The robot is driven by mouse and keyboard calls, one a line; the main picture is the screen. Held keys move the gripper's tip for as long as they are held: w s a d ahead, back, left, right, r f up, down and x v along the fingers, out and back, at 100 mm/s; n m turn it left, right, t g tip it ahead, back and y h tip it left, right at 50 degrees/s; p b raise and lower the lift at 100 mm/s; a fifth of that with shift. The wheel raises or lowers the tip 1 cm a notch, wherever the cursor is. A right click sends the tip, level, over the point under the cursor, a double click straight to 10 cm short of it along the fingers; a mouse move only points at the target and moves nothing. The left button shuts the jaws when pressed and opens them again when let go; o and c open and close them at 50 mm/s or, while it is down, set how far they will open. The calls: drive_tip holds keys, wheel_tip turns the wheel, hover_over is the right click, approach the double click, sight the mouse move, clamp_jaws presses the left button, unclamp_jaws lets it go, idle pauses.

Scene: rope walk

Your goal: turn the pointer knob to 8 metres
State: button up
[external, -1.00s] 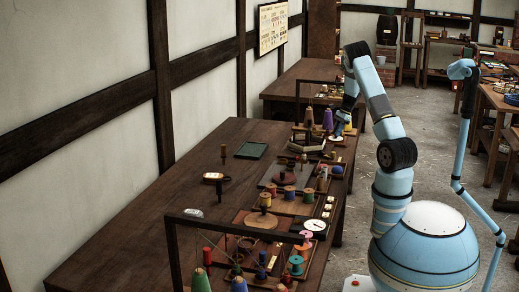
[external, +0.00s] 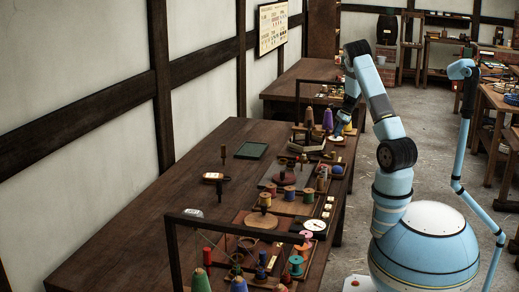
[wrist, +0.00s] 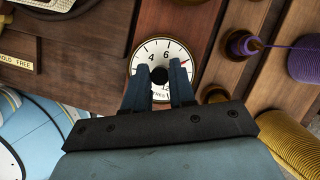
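The round white dial (wrist: 152,47) with black numbers fills the middle of the wrist view, and the 4 and 6 are readable at its top. A red mark shows at its upper right edge. The dark pointer knob (wrist: 159,76) is at its centre. The fingers hide much of the dial, including parts of the scale and the pointer's direction. In the external view my gripper (external: 340,119) is low over the dial (external: 337,140).
A purple spool (wrist: 240,43) and yellow thread (wrist: 292,140) lie right of the dial in the wrist view. A sign ending in "HOLD FREE" (wrist: 18,62) is at left. A purple cone (external: 328,119) stands close to my gripper. The long table (external: 130,225) is bare on its left side.

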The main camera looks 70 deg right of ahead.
drive_tip(key=o, duration=0.4)
drive_tip(key=shift+s, duration=0.1)
drive_tip(key=shift+r, duration=0.1)
drive_tip(key=v, duration=1.3)
drive_tip(key=shift+r, duration=0.25)
